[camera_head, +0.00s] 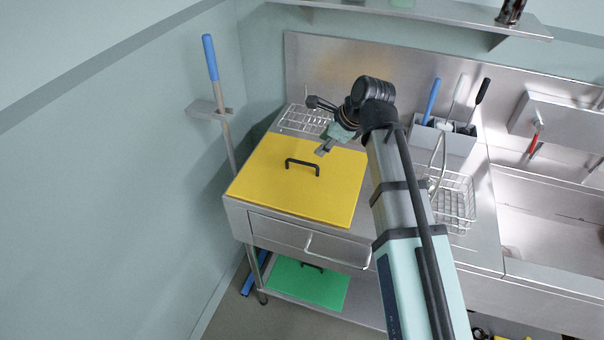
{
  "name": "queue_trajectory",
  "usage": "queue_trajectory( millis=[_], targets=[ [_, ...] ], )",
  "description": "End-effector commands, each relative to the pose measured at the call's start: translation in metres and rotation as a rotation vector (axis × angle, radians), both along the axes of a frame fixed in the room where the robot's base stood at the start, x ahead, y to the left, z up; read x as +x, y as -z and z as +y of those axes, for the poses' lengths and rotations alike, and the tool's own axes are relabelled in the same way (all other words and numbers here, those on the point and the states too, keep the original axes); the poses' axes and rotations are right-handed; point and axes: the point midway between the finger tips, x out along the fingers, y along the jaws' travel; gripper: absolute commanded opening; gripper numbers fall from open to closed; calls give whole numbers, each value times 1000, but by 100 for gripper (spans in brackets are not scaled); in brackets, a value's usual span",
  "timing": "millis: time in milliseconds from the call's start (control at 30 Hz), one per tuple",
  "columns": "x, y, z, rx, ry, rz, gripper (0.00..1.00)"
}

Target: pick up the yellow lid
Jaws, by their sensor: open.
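The yellow lid (290,196) lies flat on the left end of the steel counter. It is a square plate with a dark raised handle (303,165) near its middle. My gripper (324,150) is above the lid's far right part, to the right of the handle and apart from it. The gripper is small in this view and partly hidden by my arm. It is open, and nothing shows between its fingers.
A wire rack (305,120) lies behind the lid. A grey holder (443,137) with several tools and a wire basket (455,205) stand to the right. A green lid (308,284) is on the lower shelf. A blue-handled pole (211,60) leans at the left wall.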

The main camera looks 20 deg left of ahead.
Motion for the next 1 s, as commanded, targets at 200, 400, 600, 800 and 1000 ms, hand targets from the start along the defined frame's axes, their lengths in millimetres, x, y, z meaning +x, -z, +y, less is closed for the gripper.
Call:
queue_trajectory(
  millis=[200, 400, 600, 800, 1000],
  targets=[
    [7, 30, 19, -2, -3, 3, 42],
    [14, 58, 35, -2, -4, 2, 42],
    [19, 79, 45, -2, -4, 1, 42],
    [21, 86, 49, -1, -3, -1, 42],
    [26, 97, 57, -2, -4, 1, 42]
  ],
)
